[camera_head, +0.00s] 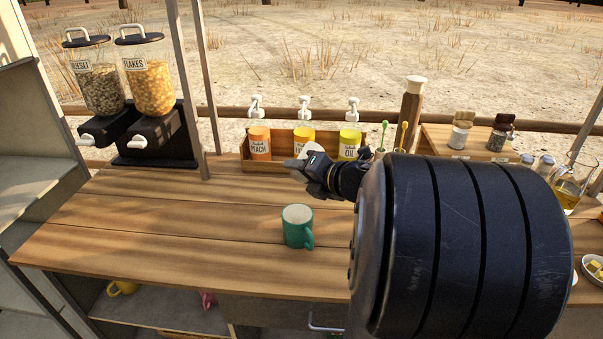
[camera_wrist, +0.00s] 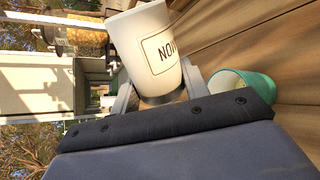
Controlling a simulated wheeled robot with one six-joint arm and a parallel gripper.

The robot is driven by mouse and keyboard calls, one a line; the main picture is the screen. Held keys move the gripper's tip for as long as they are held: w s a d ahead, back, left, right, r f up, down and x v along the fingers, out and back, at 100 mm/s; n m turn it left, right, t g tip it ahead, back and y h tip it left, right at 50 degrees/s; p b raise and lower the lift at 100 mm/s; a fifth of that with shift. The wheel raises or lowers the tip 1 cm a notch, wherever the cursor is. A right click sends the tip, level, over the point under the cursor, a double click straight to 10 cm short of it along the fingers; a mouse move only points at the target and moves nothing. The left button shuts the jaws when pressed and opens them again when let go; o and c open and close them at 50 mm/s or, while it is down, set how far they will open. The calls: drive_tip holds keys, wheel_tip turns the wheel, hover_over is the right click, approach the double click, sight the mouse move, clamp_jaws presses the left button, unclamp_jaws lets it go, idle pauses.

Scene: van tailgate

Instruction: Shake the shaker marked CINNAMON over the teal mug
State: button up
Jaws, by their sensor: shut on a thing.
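My gripper (camera_head: 312,172) is shut on a white shaker (camera_wrist: 148,45), which fills the space between the fingers in the wrist view (camera_wrist: 158,92). Its boxed label shows only a few letters, upside down, that fit the end of CINNAMON. The shaker is largely hidden in the head view. The teal mug (camera_head: 296,232) stands upright on the wooden counter, with its pale inside visible and handle to the right. My gripper is above and behind the mug in the head view. The mug's rim (camera_wrist: 262,84) also shows at the right of the wrist view.
A wooden tray (camera_head: 262,165) with several pump bottles stands behind my gripper. Cereal dispensers (camera_head: 150,130) stand at the back left. A rack with jars (camera_head: 461,133) and an oil jug (camera_head: 572,185) are at the right. The counter left of the mug is clear.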

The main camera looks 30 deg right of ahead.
wheel_tip(320, 180, up, 3)
drive_tip(key=shift+f+p, duration=0.2)
drive_tip(key=shift+p, duration=0.4)
drive_tip(key=shift+f, duration=0.15)
wheel_tip(320, 180, down, 5)
drive_tip(key=b, duration=0.4)
drive_tip(key=shift+f+b, duration=0.15)
drive_tip(key=shift+b, duration=0.25)
wheel_tip(320, 180, up, 6)
drive_tip(key=p, duration=0.5)
drive_tip(key=shift+f, duration=0.35)
